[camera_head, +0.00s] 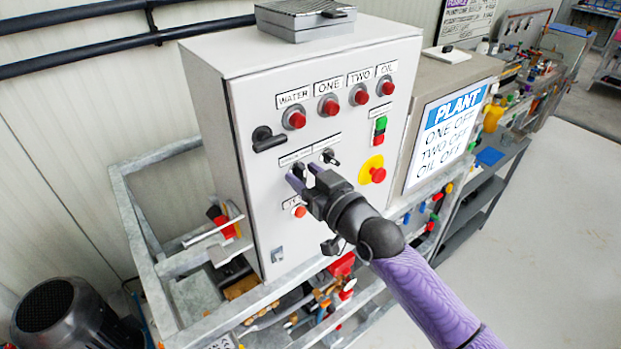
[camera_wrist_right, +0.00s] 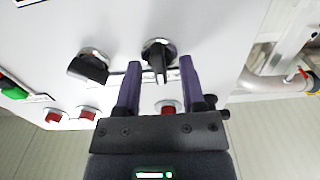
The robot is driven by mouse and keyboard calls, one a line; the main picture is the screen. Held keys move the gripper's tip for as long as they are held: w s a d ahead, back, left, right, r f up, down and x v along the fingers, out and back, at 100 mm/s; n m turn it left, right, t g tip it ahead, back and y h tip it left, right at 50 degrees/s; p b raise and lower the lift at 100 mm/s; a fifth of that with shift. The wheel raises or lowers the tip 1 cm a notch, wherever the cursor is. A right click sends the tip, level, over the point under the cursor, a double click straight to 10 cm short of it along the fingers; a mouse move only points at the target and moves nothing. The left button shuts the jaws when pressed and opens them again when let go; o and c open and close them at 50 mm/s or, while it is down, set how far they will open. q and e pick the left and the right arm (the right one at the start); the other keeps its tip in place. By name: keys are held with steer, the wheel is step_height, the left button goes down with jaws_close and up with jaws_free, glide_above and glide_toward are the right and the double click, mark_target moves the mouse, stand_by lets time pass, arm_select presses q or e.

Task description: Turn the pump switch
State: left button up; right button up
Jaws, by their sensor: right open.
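The grey control cabinet (camera_head: 250,195) carries two black rotary switches in the middle of its front. The left switch (camera_head: 299,169) sits between the fingers of my right gripper (camera_head: 304,176), which is open. In the right wrist view the gripper's two purple fingers (camera_wrist_right: 160,64) stand on either side of this black knob (camera_wrist_right: 158,58), with visible gaps. The other switch (camera_head: 329,156) is to the right and free; it also shows in the wrist view (camera_wrist_right: 88,66). The labels above both switches are too small to read. My left gripper is out of view.
Red buttons (camera_head: 330,105) labelled WATER, ONE, TWO and OIL line the panel top. A black handle (camera_head: 266,139), a green-and-red button pair (camera_head: 380,129), a yellow-based red stop button (camera_head: 377,174) and a lower orange-red button (camera_head: 299,211) are close by. A metal frame (camera_head: 135,215) surrounds the cabinet.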

steer(key=v, duration=1)
steer(key=shift+b, duration=0.45)
steer(key=w+d+f+m+g+h+b, duration=0.1)
steer(key=d+f+h+b, duration=0.2)
steer(key=f, duration=0.8)
steer(key=d+f+m+h+b, duration=0.2)
steer(key=f+b, duration=0.3)
steer(key=f, duration=0.6)
steer(key=s+d+f+g+h+b, duration=0.1)
steer(key=s+d+f+b, duration=0.15)
steer(key=f, duration=0.55)
steer(key=s+d+f+m+g+h+b, duration=0.1)
steer(key=s+f+g+b, duration=0.15)
steer(key=f, duration=0.65)
steer(key=s+d+f+g+h+b, duration=0.1)
steer(key=s+d+f+b, duration=0.15)
steer(key=f, duration=0.55)
steer(key=s+f+g+h+b, duration=0.1)
steer(key=s+f+g+b, duration=0.3)
steer(key=s+f, duration=0.9)
steer(key=s+d+f+g+h+b, duration=0.1)
steer(key=s+f+g+b, duration=0.3)
steer(key=s+f+b, duration=0.3)
steer(key=s+f, duration=0.5)
steer(key=s, duration=0.6)
steer(key=shift+f+m+h, duration=0.3)
steer(key=shift+f+h, duration=0.1)
steer(key=shift+d+g, duration=0.1)
steer(key=shift+g, duration=0.15)
